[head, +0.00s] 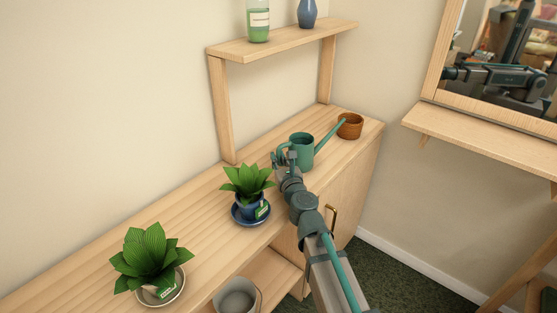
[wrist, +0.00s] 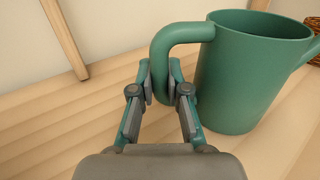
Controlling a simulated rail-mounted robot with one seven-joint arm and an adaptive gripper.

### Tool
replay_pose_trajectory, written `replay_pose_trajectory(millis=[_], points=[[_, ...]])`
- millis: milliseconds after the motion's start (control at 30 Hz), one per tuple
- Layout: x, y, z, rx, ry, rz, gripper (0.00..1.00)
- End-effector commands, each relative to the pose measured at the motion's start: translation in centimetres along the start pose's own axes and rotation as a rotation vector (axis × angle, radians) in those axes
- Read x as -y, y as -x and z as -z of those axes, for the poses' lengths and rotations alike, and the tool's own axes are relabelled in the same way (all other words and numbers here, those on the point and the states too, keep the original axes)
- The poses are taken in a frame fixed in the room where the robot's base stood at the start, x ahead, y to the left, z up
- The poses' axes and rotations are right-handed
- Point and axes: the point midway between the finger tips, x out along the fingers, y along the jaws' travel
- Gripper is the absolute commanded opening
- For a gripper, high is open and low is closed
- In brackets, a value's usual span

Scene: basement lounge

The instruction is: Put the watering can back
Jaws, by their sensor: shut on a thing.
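The green watering can (head: 301,147) stands upright at the back right of the wooden cabinet top, with its long spout pointing right. It fills the right half of the wrist view (wrist: 243,75), where its handle (wrist: 163,58) faces me. My gripper (head: 282,160) is at the can's left side. In the wrist view my gripper (wrist: 167,88) has its fingers on either side of the handle's lower part, shut on it. The can's base appears to be on or very close to the wood; I cannot tell if there is a small gap.
A brown pot (head: 350,126) stands by the spout tip. A plant in a blue pot (head: 249,207) on a saucer and another potted plant (head: 152,261) stand to the left. A raised shelf (head: 283,41) holds a bottle (head: 258,22) and a blue vase (head: 307,13). A grey pot (head: 236,298) sits below.

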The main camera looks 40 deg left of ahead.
Motion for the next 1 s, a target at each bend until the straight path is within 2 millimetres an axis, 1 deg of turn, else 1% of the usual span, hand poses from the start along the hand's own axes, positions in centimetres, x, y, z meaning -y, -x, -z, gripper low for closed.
replay_pose_trajectory(millis=[33,167,467,633,767,867,1000], points=[[0.0,0.0,0.1,0.0,0.0,0.0,0.18],[0.0,0.0,0.1,0.0,0.0,0.0,0.4],[0.0,0.0,0.0,0.0,0.0,0.0,0.4],[0.0,0.1,-0.5,0.0,0.0,0.0,0.4],[0.0,1.7,-0.2,0.0,0.0,0.0,0.4],[0.0,3.4,-0.2,0.0,0.0,0.0,0.4],[0.0,6.2,-0.2,0.0,-0.001,0.0,0.4]])
